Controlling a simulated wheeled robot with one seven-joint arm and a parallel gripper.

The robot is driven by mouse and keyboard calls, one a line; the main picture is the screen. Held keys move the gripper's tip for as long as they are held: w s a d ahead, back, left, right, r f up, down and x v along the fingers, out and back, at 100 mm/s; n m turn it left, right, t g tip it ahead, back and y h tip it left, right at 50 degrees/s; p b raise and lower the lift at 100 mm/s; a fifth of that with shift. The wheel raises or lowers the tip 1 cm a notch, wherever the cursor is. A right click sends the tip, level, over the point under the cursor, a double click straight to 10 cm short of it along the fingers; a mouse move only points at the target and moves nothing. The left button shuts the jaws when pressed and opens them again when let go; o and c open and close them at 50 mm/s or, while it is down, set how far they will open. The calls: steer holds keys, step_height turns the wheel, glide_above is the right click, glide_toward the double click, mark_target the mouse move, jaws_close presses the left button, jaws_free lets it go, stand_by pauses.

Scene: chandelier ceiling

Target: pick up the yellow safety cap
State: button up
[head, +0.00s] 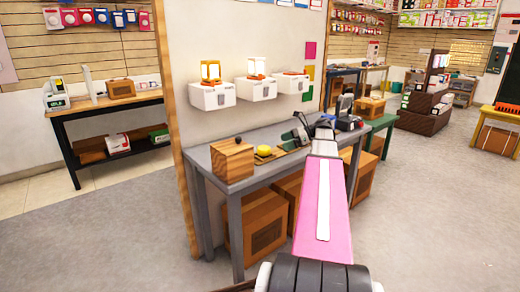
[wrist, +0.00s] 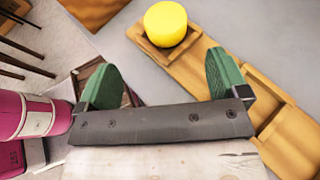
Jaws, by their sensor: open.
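The yellow safety cap (head: 264,150) is a short round yellow piece on a wooden stand on the grey workbench (head: 250,178), just right of a wooden box. In the wrist view the yellow cap (wrist: 166,24) is at the top centre, sitting on the end of the wooden stand (wrist: 196,78). My gripper (wrist: 160,64) has two green fingers spread wide with nothing between them. The cap lies beyond the fingertips, apart from them. In the head view my pink arm reaches to the bench, and its end is small and hard to make out, right of the cap.
The wooden box (head: 232,160) stands left of the cap, close to it. White wall boxes (head: 212,95) hang above the bench, with lanterns or orange items on them. Dark devices (head: 346,118) stand farther back on the bench.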

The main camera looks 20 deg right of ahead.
mark_target(267, 148)
steer(key=shift+w+r, duration=0.1)
steer(key=shift+w, duration=0.25)
steer(key=shift+w+a, duration=0.15)
steer(key=shift+a, duration=0.05)
steer(key=x, duration=1)
steer(key=c, duration=1)
